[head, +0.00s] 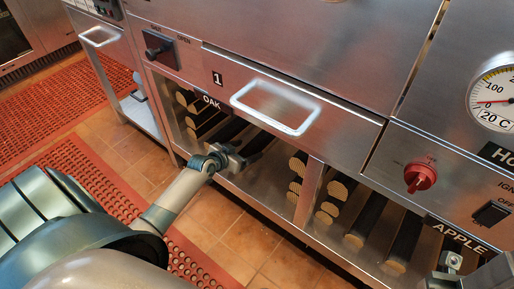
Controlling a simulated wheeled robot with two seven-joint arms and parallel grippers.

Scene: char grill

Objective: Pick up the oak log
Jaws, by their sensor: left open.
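Oak logs (190,99) with pale cut ends and dark bark lie stacked in the open bay under the "OAK" label (212,102). Several more cut ends (298,163) show at the right side of this bay. My left gripper (241,160) is open at the front of the bay, by a dark log (262,142) that lies between the two stacks. The gripper partly hides this log's near end; I cannot tell whether they touch. A grey metal part of my right arm (450,264) shows at the lower right corner; its jaws cannot be made out.
A steel post (309,191) separates the oak bay from the bay with the "APPLE" label (457,237), which holds more logs (371,215). A drawer with a pale handle (277,107) juts above the oak bay. Red mats (62,100) and tiled floor (235,232) lie in front.

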